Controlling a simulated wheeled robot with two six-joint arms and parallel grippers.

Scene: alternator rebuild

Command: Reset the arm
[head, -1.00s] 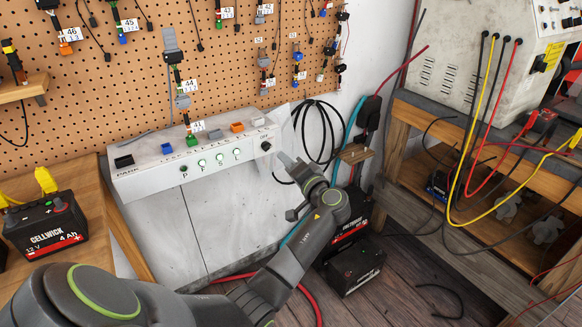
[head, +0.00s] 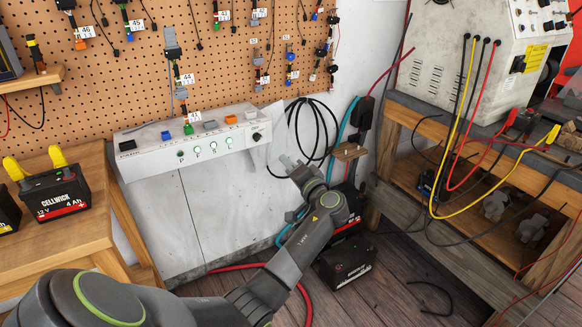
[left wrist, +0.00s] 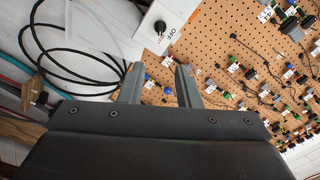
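My left arm (head: 290,245) reaches in from the lower left of the head view, grey with a green ring. Its left gripper (head: 289,163) is raised in front of the white panel's right end. In the left wrist view the two fingers of the left gripper (left wrist: 160,86) stand apart with nothing between them. Pegboard, white panel and black cable show beyond them. My right arm and gripper are in neither view.
A white control panel (head: 150,160) with lit buttons stands below the pegboard (head: 140,85). A battery (head: 58,192) sits on the wooden bench at left. A black cable (head: 313,130) hangs behind my gripper. Black batteries (head: 345,268) stand on the floor. A test machine (head: 450,50) stands at right.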

